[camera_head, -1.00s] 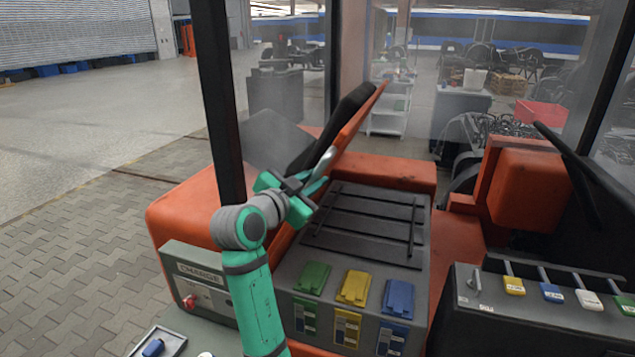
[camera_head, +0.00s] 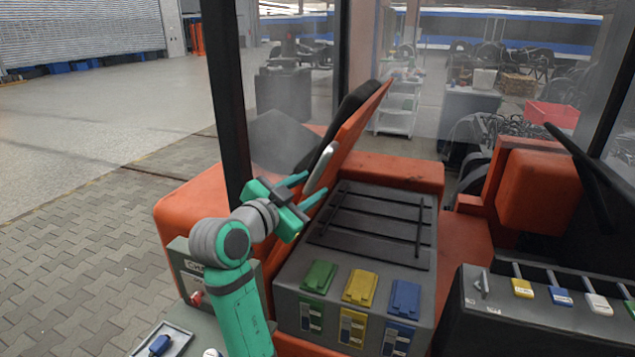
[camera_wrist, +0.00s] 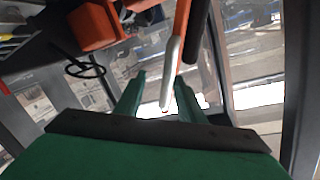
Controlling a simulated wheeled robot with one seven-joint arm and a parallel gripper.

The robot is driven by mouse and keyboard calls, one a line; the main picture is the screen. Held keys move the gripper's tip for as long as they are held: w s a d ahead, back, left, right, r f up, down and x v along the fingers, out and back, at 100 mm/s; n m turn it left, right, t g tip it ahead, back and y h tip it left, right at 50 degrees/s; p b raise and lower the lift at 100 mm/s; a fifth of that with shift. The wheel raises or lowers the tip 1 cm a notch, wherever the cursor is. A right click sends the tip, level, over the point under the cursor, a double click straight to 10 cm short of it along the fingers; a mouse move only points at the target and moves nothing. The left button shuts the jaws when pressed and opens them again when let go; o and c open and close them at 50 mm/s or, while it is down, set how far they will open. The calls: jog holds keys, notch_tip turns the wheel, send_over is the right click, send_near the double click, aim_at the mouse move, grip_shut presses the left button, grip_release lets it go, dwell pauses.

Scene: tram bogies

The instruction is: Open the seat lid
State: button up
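The seat lid (camera_head: 350,133), an orange panel with black padding, stands tilted up and back above the dark grey battery box. A pale grey handle (camera_head: 320,167) sits on the lid's edge. Nothing appears held. The lid also shows edge-on in the wrist view (camera_wrist: 182,30).
The opened compartment (camera_head: 375,225) shows black slats and green, yellow and blue latches. A dark cab post (camera_head: 228,100) stands close behind my gripper. A control panel with coloured levers (camera_head: 545,295) is at the right. A steering wheel (camera_wrist: 85,69) shows in the wrist view.

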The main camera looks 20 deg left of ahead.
jog(key=s, duration=0.3)
jog(key=s+a, duration=0.1)
jog(key=s, duration=0.1)
jog(key=shift+r, duration=0.2)
jog(key=d+f+n+y, duration=0.1)
jog(key=d+f+n, duration=0.2)
jog(key=f, duration=0.7)
jog(key=d+f+n+y, duration=0.1)
jog(key=d+f+n, duration=0.1)
jog(key=f, duration=0.8)
jog(key=s+d+f+n+y, duration=0.1)
jog(key=s+d+f, duration=0.2)
jog(key=f, duration=0.3)
jog(key=s+d+f+n+g, duration=0.1)
jog(key=s+d+f, duration=0.15)
jog(key=f, duration=0.25)
jog(key=s+d+f+n+y, duration=0.1)
jog(key=s+d+f, duration=0.2)
jog(key=f, duration=0.3)
jog(key=s+d+f, duration=0.4)
jog(key=s+f, duration=0.2)
jog(key=s, duration=0.3)
jog(key=s+d+r, duration=0.1)
jog(key=s+d, duration=0.3)
jog(key=s, duration=0.8)
jog(key=s+d+r+h, duration=0.1)
jog(key=s+d, duration=0.4)
jog(key=s, duration=0.7)
jog(key=shift+s+m, duration=0.25)
jog(key=shift+m, duration=0.05)
